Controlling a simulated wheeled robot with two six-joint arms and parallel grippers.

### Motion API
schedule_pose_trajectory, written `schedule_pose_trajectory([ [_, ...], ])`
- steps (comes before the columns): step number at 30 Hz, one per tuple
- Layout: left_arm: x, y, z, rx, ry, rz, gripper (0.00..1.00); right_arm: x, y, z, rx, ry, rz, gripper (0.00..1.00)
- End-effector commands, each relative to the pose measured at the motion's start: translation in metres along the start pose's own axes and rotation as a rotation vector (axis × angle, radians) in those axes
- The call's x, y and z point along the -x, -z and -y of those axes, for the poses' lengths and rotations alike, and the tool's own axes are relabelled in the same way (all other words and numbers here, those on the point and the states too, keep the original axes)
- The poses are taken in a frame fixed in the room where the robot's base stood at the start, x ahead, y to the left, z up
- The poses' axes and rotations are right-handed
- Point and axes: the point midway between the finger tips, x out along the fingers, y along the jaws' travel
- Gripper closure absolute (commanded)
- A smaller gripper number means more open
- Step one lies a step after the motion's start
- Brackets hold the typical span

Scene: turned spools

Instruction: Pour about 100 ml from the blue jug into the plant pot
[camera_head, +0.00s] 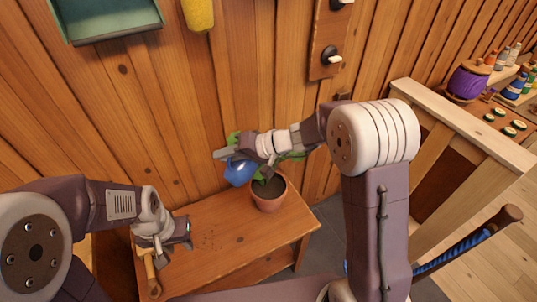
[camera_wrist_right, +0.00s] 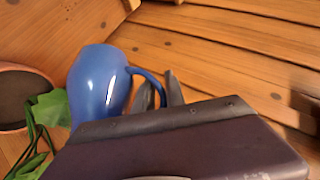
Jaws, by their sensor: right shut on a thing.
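The blue jug (camera_head: 239,173) is held up beside the terracotta plant pot (camera_head: 270,202), to its upper left in the head view. My right gripper (camera_head: 226,155) is shut on the jug's handle; in the right wrist view the fingers (camera_wrist_right: 168,90) close at the handle beside the jug (camera_wrist_right: 98,82). The jug looks tilted, but its mouth and any water are hidden. The pot, with dark soil and green leaves, stands on the wooden bench and shows at the left of the wrist view (camera_wrist_right: 12,128). My left gripper (camera_head: 184,236) is over the bench's left end; its opening is unclear.
The bench (camera_head: 240,240) has dark specks near its middle. A wooden-handled tool (camera_head: 150,270) is by my left gripper. A plank wall (camera_head: 130,110) stands close behind. A shelf (camera_head: 515,130) with a purple pot (camera_head: 466,82) and several bottles is at right.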

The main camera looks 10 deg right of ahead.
Motion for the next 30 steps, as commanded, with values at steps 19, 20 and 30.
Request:
schedule_pose_trajectory([
  [19,0.030,0.003,-0.001,0.000,0.000,0.000,0.64,0.013,0.012,0.008,-0.086,0.081,0.012,1.00],
  [20,0.032,0.003,-0.001,0.000,0.000,0.000,0.64,0.013,0.013,0.008,-0.090,0.086,0.013,1.00],
  [30,0.037,0.004,-0.001,0.000,0.000,0.000,0.64,0.016,0.015,0.008,-0.115,0.111,0.018,1.00],
])
